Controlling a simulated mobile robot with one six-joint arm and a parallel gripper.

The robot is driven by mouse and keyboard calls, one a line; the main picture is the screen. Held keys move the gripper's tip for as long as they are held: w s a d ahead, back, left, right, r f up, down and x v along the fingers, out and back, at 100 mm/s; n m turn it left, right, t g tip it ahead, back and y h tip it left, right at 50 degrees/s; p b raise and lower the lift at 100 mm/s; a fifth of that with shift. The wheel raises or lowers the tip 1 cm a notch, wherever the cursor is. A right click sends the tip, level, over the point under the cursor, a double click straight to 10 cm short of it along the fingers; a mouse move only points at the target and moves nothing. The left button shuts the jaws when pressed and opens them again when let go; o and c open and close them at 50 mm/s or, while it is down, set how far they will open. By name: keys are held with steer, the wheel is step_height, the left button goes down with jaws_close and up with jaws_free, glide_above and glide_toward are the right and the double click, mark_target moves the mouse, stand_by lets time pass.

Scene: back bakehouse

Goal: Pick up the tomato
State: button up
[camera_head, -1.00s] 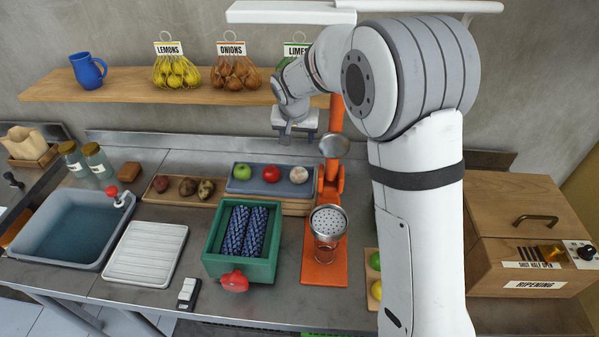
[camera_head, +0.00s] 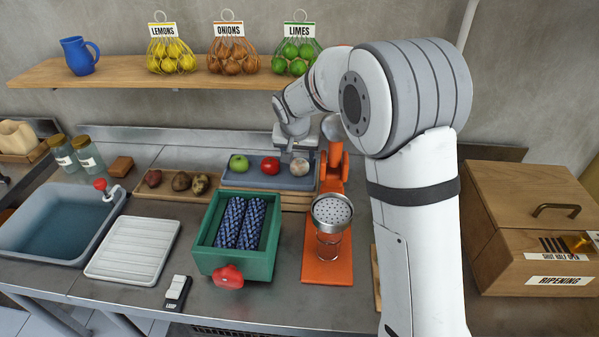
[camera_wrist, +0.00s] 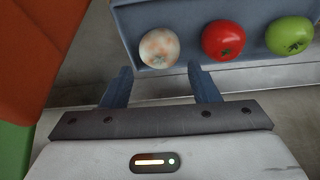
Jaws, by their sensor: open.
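My gripper (camera_head: 298,153) is over the right end of the tray, nearer the pale item than the tomato. In the wrist view my gripper (camera_wrist: 161,72) is open and empty. Its fingertips point at the tray's edge, below the pale item (camera_wrist: 159,47). The tomato is right of both fingers.
An orange stand with a metal strainer (camera_head: 332,211) is close right of the tray. A green box (camera_head: 273,262) with blue patterned rolls stands in front. A wooden board (camera_head: 205,184) with several potatoes lies left.

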mark_target(299, 162)
steer(key=p+x, duration=0.2)
steer(key=x, duration=0.5)
steer(key=c, duration=0.6)
steer(key=shift+c, duration=0.2)
